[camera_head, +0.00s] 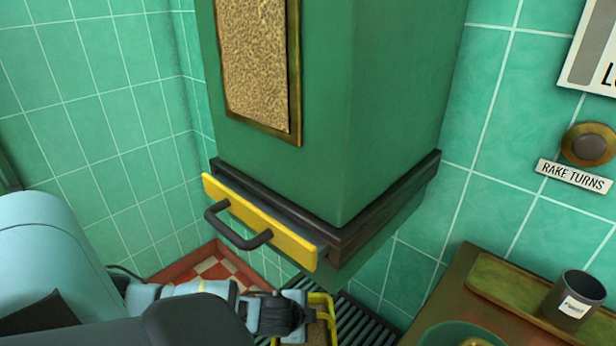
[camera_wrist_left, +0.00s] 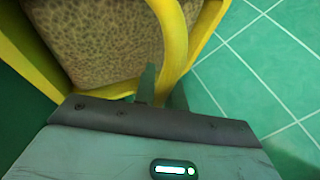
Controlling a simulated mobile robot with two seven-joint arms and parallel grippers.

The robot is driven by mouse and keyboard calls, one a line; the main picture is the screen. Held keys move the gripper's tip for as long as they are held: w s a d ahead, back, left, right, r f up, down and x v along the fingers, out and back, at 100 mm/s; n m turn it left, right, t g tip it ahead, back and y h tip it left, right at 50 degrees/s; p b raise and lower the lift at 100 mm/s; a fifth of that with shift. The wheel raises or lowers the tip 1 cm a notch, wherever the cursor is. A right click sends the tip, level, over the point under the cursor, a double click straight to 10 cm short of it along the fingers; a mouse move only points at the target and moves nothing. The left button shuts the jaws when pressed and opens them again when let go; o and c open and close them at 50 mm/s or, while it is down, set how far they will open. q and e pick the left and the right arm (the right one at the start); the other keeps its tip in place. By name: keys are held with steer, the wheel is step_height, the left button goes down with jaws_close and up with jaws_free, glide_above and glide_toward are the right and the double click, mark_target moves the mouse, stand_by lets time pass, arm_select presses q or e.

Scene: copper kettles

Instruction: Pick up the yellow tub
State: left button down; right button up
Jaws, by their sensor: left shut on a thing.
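The yellow tub (camera_head: 331,305) shows at the bottom middle of the head view, partly hidden by my left gripper and cut by the frame's edge. In the left wrist view the tub (camera_wrist_left: 32,50) fills the upper left, with brown, mottled contents inside it. Its yellow handle (camera_wrist_left: 173,38) runs down between my left gripper's fingers (camera_wrist_left: 162,88). My left gripper (camera_head: 304,308) is shut on this handle in the head view. The tub's underside is hidden. My right gripper is not in view.
A green hopper (camera_head: 385,110) hangs above and behind the tub, with a yellow-fronted slide (camera_head: 262,224) and dark handle. Dark grating (camera_head: 362,322) lies beside the tub. A wooden counter (camera_head: 437,303) at right bears a dark cup (camera_head: 573,300). Green tiled walls stand behind.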

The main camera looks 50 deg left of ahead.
arm_select(q)
steer(key=s+d+r, duration=0.1)
steer(key=s+d, duration=0.2)
steer(key=s, duration=0.3)
steer(key=s+d+p, duration=0.1)
steer(key=s+d, duration=0.3)
steer(key=s, duration=0.2)
steer(key=shift+s+d+r, duration=0.2)
steer(key=shift+r, duration=0.15)
